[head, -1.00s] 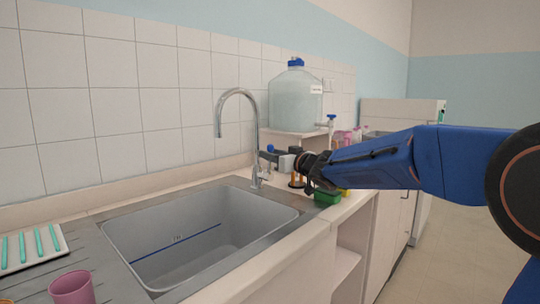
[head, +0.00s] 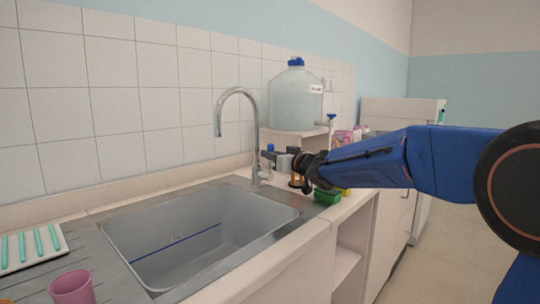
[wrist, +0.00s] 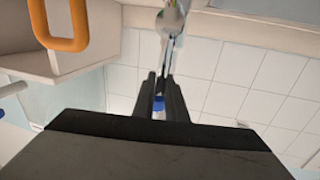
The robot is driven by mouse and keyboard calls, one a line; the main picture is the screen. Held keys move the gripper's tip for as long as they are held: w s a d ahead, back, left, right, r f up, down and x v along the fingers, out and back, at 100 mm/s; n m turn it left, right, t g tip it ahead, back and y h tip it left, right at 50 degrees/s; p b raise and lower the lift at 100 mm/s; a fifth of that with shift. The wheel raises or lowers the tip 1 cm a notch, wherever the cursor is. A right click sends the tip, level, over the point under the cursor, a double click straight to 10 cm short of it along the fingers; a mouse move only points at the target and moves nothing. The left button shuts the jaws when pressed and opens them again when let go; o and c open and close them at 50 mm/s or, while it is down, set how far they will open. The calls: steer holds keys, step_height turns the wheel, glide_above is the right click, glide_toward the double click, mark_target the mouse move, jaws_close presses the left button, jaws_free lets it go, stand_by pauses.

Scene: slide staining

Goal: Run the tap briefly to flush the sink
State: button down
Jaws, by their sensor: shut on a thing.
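The chrome tap (head: 257,128) stands at the sink's back right corner, its curved spout over the basin. No water stream shows below the spout. The grey sink (head: 135,235) has a blue line on its inner wall. My gripper (head: 272,156) comes from the right and is shut at the tap's lever, beside the tap body. In the wrist view my gripper (wrist: 160,80) has its fingers close together around a small blue-ended part, seemingly the lever (wrist: 158,103). The tap also shows ahead of them (wrist: 171,22). The fingers hide most of the lever.
A large water container (head: 296,97) stands on a shelf behind my gripper. A green block (head: 327,196) lies on the counter below my arm. A pink cup (head: 72,288) and a white tray (head: 62,243) with teal strips are at the left. An orange loop (wrist: 65,42) shows in the wrist view.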

steer(key=shift+w+d+r+m, duration=0.2)
steer(key=shift+w+d+m, duration=0.2)
steer(key=shift+m, duration=0.3)
steer(key=shift+w+d+r+m, duration=0.2)
steer(key=shift+w+d+m, duration=0.15)
steer(key=shift+m, duration=0.35)
steer(key=c, duration=1.7)
jaws_free()
steer(key=v, duration=1.7)
steer(key=shift+d, duration=0.15)
